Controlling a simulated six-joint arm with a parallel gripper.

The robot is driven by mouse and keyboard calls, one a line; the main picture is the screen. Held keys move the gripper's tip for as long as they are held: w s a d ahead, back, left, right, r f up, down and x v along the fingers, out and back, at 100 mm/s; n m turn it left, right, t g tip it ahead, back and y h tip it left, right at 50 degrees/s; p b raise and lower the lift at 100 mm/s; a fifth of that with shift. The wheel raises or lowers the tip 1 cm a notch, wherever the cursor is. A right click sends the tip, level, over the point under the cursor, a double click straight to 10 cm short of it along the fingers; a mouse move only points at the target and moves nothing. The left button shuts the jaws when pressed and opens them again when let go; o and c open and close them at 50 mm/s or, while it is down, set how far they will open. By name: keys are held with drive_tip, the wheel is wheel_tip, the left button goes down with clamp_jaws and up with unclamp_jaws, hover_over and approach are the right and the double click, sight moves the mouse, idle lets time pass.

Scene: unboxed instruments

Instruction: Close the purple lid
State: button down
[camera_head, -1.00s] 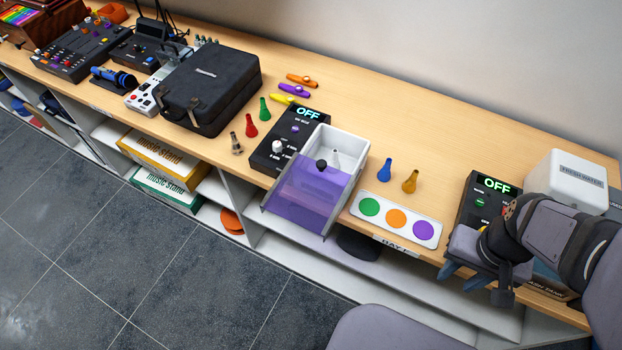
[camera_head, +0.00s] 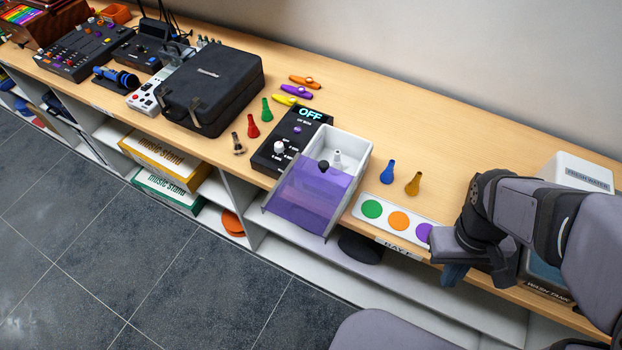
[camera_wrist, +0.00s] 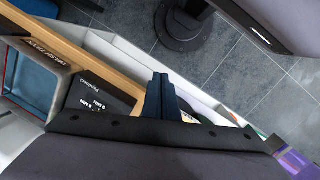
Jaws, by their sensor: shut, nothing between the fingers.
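The purple lid (camera_head: 305,197) is a translucent sheet with a dark knob (camera_head: 323,166). It lies over the front part of a white box (camera_head: 347,160), whose back part is uncovered and shows a pale mouthpiece-like piece (camera_head: 337,160) inside. A purple edge, probably the lid, shows at the lower right in the wrist view (camera_wrist: 292,160). My gripper (camera_head: 455,275) is to the right of the box, by the table's front edge, apart from the lid. Its blue fingers are together and empty in the wrist view (camera_wrist: 161,90).
A card with green, orange and purple dots (camera_head: 398,216) lies between the box and my gripper. Blue (camera_head: 387,171) and yellow (camera_head: 413,184) mouthpieces stand behind it. A black control box (camera_head: 290,140) reading OFF adjoins the white box's left. A fresh-water tank (camera_head: 578,171) stands right.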

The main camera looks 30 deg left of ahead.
drive_tip(key=a+r+n+t+h+b, duration=0.1)
drive_tip(key=a+n+t, duration=0.3)
drive_tip(key=a+n, duration=0.4)
drive_tip(key=a+r+n+t+h+b, duration=0.1)
drive_tip(key=a+n+t+b, duration=0.2)
drive_tip(key=a+n, duration=0.5)
drive_tip(key=a+r+n+t+h+b, duration=0.1)
drive_tip(key=a+n+t+h+b, duration=0.1)
drive_tip(key=a+n+t, duration=0.3)
drive_tip(key=shift+a+n+t+b, duration=0.25)
drive_tip(key=shift+a+n, duration=0.75)
drive_tip(key=shift+a, duration=0.75)
drive_tip(key=shift+a+n+t+b, duration=0.2)
drive_tip(key=shift+a+n, duration=0.8)
drive_tip(key=shift+a, duration=0.75)
drive_tip(key=s+a+r+n+t+y+b, duration=0.1)
drive_tip(key=s+a+r+n+t+y, duration=0.2)
drive_tip(key=s+a, duration=0.45)
drive_tip(key=n+p, duration=0.1)
drive_tip(key=p, duration=0.3)
approach(321, 167)
drive_tip(key=shift+t, duration=0.35)
drive_tip(key=x, duration=0.4)
drive_tip(key=shift+w+d+f, duration=0.1)
drive_tip(key=shift+w+f, duration=0.2)
drive_tip(key=shift+f, duration=0.05)
drive_tip(key=shift+x, duration=0.9)
drive_tip(key=shift+f, duration=0.1)
